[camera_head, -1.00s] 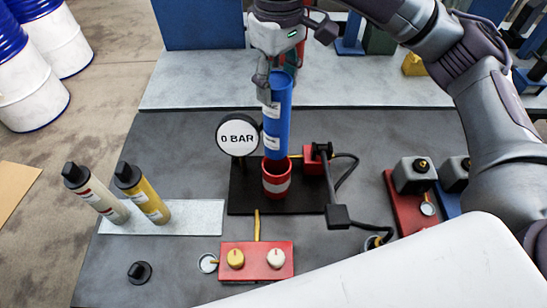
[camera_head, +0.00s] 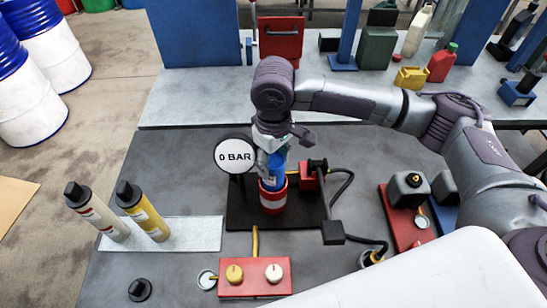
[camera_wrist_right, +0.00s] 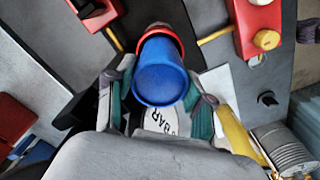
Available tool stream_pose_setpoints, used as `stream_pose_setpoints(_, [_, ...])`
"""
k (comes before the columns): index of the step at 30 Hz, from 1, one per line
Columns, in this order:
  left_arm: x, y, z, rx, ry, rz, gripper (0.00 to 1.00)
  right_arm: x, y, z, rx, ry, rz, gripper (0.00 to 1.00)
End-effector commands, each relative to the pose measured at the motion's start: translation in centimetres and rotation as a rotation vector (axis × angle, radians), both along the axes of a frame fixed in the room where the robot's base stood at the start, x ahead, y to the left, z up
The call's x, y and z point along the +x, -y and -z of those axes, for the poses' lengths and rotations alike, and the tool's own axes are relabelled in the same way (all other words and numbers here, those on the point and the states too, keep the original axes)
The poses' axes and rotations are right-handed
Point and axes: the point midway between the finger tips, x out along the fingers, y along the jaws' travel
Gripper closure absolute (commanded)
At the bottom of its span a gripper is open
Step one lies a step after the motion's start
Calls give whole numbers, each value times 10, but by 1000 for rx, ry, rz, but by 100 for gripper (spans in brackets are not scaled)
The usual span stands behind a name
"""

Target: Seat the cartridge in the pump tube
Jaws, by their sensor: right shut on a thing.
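The blue cartridge (camera_head: 277,170) stands about upright in the red pump tube (camera_head: 273,203), its lower part hidden inside the tube's rim. In the right wrist view its round blue end (camera_wrist_right: 161,84) faces the camera, with the red tube's rim (camera_wrist_right: 178,40) showing beyond it. My right gripper (camera_head: 271,163) is shut on the cartridge's upper part, just above the tube. In the wrist view its fingers (camera_wrist_right: 160,102) lie on both sides of the cartridge. Whether the cartridge touches the tube's bottom is hidden. My left gripper is not in view.
The round gauge (camera_head: 234,155) reading 0 BAR stands close left of the gripper. A black lever (camera_head: 333,232) and hose are at the right. A red block with two knobs (camera_head: 255,277) lies in front. Two cartridges (camera_head: 143,212) stand on a pale plate at left.

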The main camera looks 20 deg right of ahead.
Motion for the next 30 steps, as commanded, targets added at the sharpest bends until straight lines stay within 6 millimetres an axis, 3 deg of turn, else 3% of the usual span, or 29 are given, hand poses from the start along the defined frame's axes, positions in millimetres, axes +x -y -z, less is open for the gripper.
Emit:
stream_pose_setpoints(9, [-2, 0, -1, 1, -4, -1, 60, 1, 0, 1, 1, 4, 0, 100])
stream_pose_setpoints(10, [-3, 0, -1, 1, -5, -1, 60, 1, 0, 2, 0, 2, 0, 45])
stream_pose_setpoints(14, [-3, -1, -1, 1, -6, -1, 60, 1, 0, 2, 1, 3, -1, 24])
stream_pose_setpoints(25, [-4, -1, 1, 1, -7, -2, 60, 1, 0, 0, 1, 3, -1, 22])
stream_pose_setpoints(30, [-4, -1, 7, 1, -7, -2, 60, 1, -1, -20, 3, 7, -2, 22])
